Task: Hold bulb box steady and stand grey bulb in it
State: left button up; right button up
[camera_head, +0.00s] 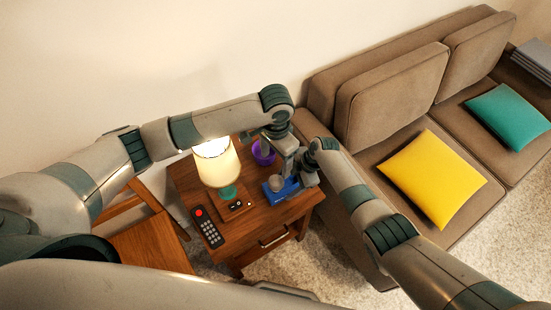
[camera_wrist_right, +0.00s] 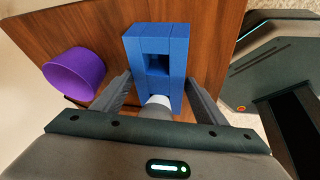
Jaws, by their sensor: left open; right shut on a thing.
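The blue bulb box (camera_head: 269,195) stands on the wooden side table, near its right front corner. In the right wrist view, the box (camera_wrist_right: 148,46) lies between the fingers of my right gripper (camera_wrist_right: 159,80), which is shut on its sides. A square opening in the box is empty. The grey bulb (camera_head: 278,184) shows at the box in the head view; its pale rounded part (camera_wrist_right: 155,106) shows at the near end of the box in the right wrist view. How deep it sits is hidden. My left gripper (camera_head: 284,171) is open just above the bulb.
A purple cup (camera_head: 263,152) stands behind the box on the table (camera_head: 185,178). A lit lamp (camera_head: 218,165), a black remote (camera_head: 208,227) and a small dark-topped block (camera_head: 236,207) are to the left. A brown sofa (camera_head: 390,85) with cushions is on the right.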

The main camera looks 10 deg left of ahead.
jog(key=o, duration=1.2)
jog(key=shift+f, duration=0.1)
jog(key=shift+r, duration=0.2)
jog(key=v, duration=1.1)
jog(key=shift+d+r, duration=0.15)
jog(key=shift+r, duration=0.15)
